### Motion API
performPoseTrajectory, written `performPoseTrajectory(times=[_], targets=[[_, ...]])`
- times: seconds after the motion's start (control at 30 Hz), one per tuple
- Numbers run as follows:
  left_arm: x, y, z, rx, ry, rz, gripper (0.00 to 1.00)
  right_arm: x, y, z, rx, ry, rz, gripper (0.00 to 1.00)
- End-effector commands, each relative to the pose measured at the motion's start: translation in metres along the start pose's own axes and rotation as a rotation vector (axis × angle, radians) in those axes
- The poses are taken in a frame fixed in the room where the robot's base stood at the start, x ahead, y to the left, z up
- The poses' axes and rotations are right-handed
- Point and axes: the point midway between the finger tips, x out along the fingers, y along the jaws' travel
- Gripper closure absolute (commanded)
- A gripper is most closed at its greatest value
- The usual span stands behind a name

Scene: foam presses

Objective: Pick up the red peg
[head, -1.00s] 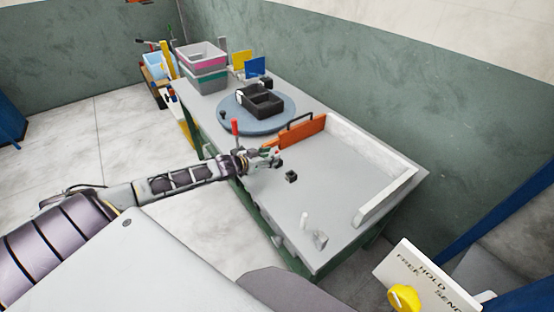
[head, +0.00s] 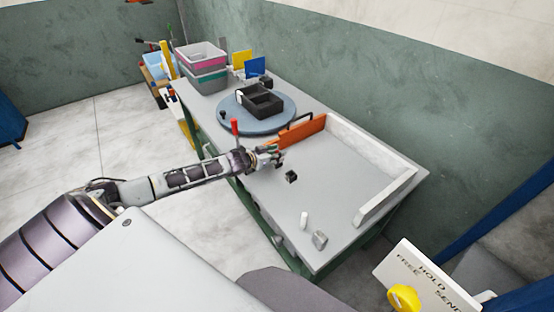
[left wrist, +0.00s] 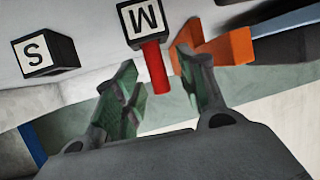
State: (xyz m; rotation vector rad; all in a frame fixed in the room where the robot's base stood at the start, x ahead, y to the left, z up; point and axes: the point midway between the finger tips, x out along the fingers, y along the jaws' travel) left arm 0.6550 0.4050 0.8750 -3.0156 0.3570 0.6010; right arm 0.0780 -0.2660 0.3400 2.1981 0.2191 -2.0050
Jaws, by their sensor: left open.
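The red peg (left wrist: 155,68) shows in the left wrist view, beside a black block with a white face marked M (left wrist: 144,20). Its near end lies between the fingers of my left gripper (left wrist: 158,82), which is open with a visible gap on both sides. I cannot tell whether the peg touches the block. In the head view my left gripper (head: 276,157) is over the near edge of the table, and I cannot make out the peg there. My right gripper is not in view.
A block marked S (left wrist: 45,54) is left of the peg; a small black block (head: 291,177) lies on the table (head: 330,185). An orange board (head: 302,132) stands close beyond my gripper. A black tray (head: 262,103) sits on a round blue plate. Red-topped upright (head: 235,127) stands behind my wrist.

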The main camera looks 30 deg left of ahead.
Motion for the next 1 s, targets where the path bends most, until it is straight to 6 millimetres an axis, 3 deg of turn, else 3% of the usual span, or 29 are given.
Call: performPoseTrajectory(times=[0.7, 1.0], targets=[[0.0065, 0.0004, -0.0004, 0.000, 0.000, 0.001, 0.59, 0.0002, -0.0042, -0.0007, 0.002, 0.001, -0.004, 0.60], [0.0064, 0.0004, -0.0004, 0.000, 0.000, 0.001, 0.98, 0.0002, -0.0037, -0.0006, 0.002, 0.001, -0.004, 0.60]])
